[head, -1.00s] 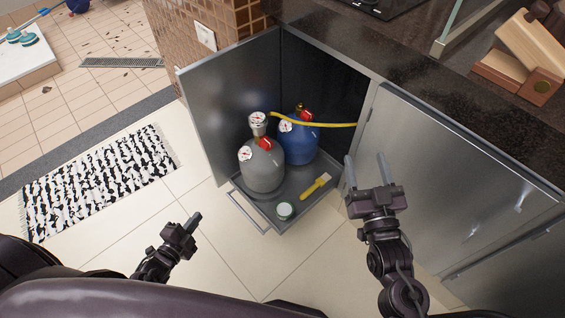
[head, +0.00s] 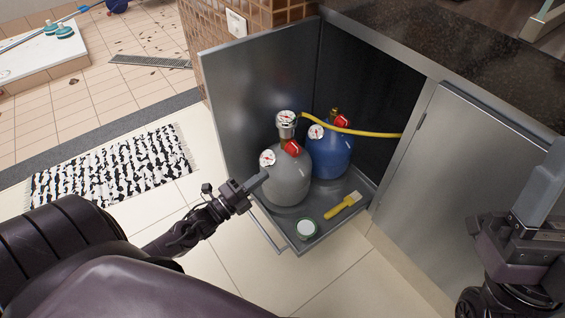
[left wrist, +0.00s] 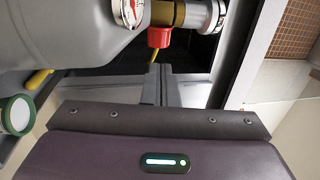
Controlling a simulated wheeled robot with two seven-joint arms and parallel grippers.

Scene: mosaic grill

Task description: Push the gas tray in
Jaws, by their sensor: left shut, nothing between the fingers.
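The gas tray (head: 325,236) is pulled out of the open cabinet at floor level, with a bar handle (head: 264,228) along its front. A grey gas cylinder (head: 287,184) and a blue gas cylinder (head: 332,157) stand upright on it. My left gripper (head: 258,180) is shut and empty, in front of the grey cylinder and above the handle; I cannot tell whether it touches the cylinder. In the left wrist view its fingers (left wrist: 160,88) are together below the grey cylinder's red valve. My right gripper (head: 535,200) is at the right edge, partly cut off, its finger spacing unclear.
A yellow brush (head: 343,206) and a round green-rimmed jar (head: 306,229) are on the tray. A yellow hose (head: 355,131) runs right from the cylinders. The open cabinet door (head: 262,95) stands at the tray's left. A patterned rug (head: 110,168) lies left; floor in front is clear.

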